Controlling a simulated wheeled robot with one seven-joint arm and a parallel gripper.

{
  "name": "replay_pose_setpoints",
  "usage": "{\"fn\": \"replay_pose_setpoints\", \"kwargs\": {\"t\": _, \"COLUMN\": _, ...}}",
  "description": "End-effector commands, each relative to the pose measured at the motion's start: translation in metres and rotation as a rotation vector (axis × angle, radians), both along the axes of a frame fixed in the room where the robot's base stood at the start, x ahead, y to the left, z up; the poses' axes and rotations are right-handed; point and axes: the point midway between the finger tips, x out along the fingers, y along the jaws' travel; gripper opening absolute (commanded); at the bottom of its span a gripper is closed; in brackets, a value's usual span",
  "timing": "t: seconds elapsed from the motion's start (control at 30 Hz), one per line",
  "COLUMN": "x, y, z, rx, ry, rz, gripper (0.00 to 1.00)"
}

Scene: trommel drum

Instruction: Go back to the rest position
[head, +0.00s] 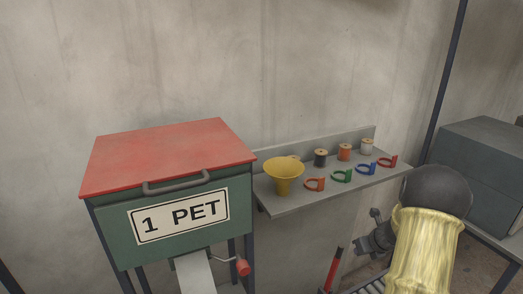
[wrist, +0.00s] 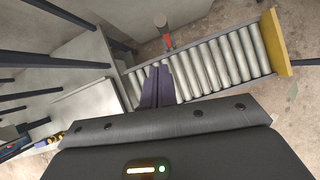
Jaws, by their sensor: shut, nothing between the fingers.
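My gripper shows in the wrist view (wrist: 158,72), its two dark fingers together with nothing between them, above a grey roller conveyor (wrist: 215,62). In the head view my gripper (head: 362,245) is at the lower right, partly hidden by my yellow-sleeved arm. It is below the front edge of the grey shelf (head: 298,203) and to the right of the green bin labelled "1 PET" (head: 120,222). It appears to touch nothing. The bin's red lid (head: 160,155) is down.
The shelf holds a yellow funnel (head: 285,172), several spools and several coloured rings. A red-handled crank (head: 242,267) sticks out from the bin. A red-handled tool (head: 332,270) stands near the conveyor. A yellow end board (wrist: 274,42) closes the conveyor. Grey boxes (head: 485,150) stand at right.

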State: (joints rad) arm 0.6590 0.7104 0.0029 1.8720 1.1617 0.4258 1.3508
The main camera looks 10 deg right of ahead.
Motion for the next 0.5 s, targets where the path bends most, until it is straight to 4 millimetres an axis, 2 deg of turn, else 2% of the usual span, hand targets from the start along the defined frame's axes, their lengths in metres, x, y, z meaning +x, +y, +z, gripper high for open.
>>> {"fn": "replay_pose_setpoints", "kwargs": {"t": 0.07, "x": -0.001, "y": 0.015, "z": 0.006, "rx": -0.038, "ry": 0.005, "rz": 0.087, "gripper": 0.0}}
{"fn": "replay_pose_setpoints", "kwargs": {"t": 0.17, "x": -0.008, "y": 0.05, "z": 0.019, "rx": -0.138, "ry": 0.018, "rz": 0.314, "gripper": 0.0}}
{"fn": "replay_pose_setpoints", "kwargs": {"t": 0.27, "x": -0.023, "y": 0.098, "z": 0.035, "rx": -0.286, "ry": 0.03, "rz": 0.66, "gripper": 0.0}}
{"fn": "replay_pose_setpoints", "kwargs": {"t": 0.37, "x": -0.048, "y": 0.145, "z": 0.051, "rx": -0.45, "ry": 0.031, "rz": 1.049, "gripper": 0.0}}
{"fn": "replay_pose_setpoints", "kwargs": {"t": 0.5, "x": -0.09, "y": 0.201, "z": 0.069, "rx": -0.67, "ry": 0.009, "rz": 1.602, "gripper": 0.0}}
